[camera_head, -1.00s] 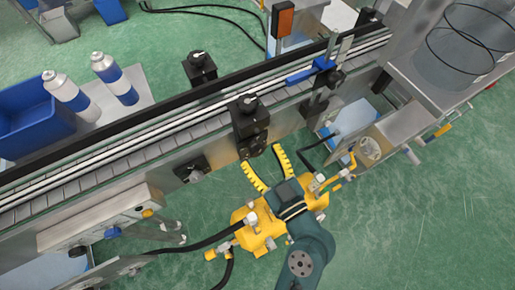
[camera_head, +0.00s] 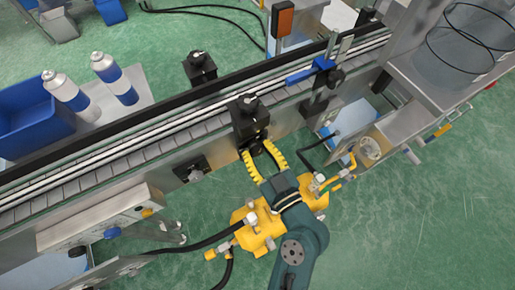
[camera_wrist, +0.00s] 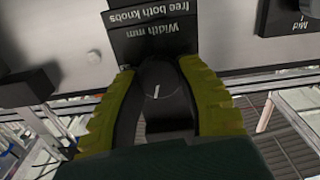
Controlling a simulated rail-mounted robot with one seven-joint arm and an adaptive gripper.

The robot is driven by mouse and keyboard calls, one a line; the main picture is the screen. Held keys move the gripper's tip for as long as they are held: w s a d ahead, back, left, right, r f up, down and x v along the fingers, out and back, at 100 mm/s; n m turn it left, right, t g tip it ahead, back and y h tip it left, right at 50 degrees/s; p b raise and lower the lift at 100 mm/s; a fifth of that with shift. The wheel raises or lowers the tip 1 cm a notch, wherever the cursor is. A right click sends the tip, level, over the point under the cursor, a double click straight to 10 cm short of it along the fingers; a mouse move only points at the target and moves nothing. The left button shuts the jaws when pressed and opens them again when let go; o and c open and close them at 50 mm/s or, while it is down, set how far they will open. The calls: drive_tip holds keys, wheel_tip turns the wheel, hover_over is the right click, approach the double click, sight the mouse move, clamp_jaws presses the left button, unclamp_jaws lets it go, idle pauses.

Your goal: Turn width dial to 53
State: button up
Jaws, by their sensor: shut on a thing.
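The width dial (camera_wrist: 160,78) is a round dark knob with a white pointer line, below a black plate (camera_wrist: 152,36) reading "Width mm" and "free both knobs" upside down in the wrist view. My gripper (camera_wrist: 158,95) has its two yellow ribbed fingers on either side of the knob, shut on it. In the head view my gripper (camera_head: 262,150) reaches the lower part of the black dial block (camera_head: 249,122) on the conveyor's near side; the knob itself is hidden there. No scale numbers are readable.
The conveyor (camera_head: 150,150) runs diagonally behind the dial. Another black knob block (camera_head: 200,69) stands on its far side. A lower knob (camera_head: 194,174) is left of my gripper. Two cans (camera_head: 115,78) stand at left.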

drive_tip(key=shift+m, duration=0.4)
drive_tip(key=m+p, duration=0.1)
drive_tip(key=m, duration=0.2)
drive_tip(key=shift+m+p, duration=0.3)
drive_tip(key=shift+m, duration=0.1)
drive_tip(key=m+p, duration=0.1)
drive_tip(key=m, duration=0.2)
drive_tip(key=shift+d+p, duration=0.1)
drive_tip(key=shift+p, duration=0.2)
drive_tip(key=m+p, duration=0.2)
drive_tip(key=m, duration=0.3)
drive_tip(key=shift+f+m+p, duration=0.2)
drive_tip(key=shift+m+p, duration=0.85)
drive_tip(key=shift+m, duration=0.55)
clamp_jaws()
drive_tip(key=o, duration=1.2)
unclamp_jaws()
drive_tip(key=shift+w, duration=0.15)
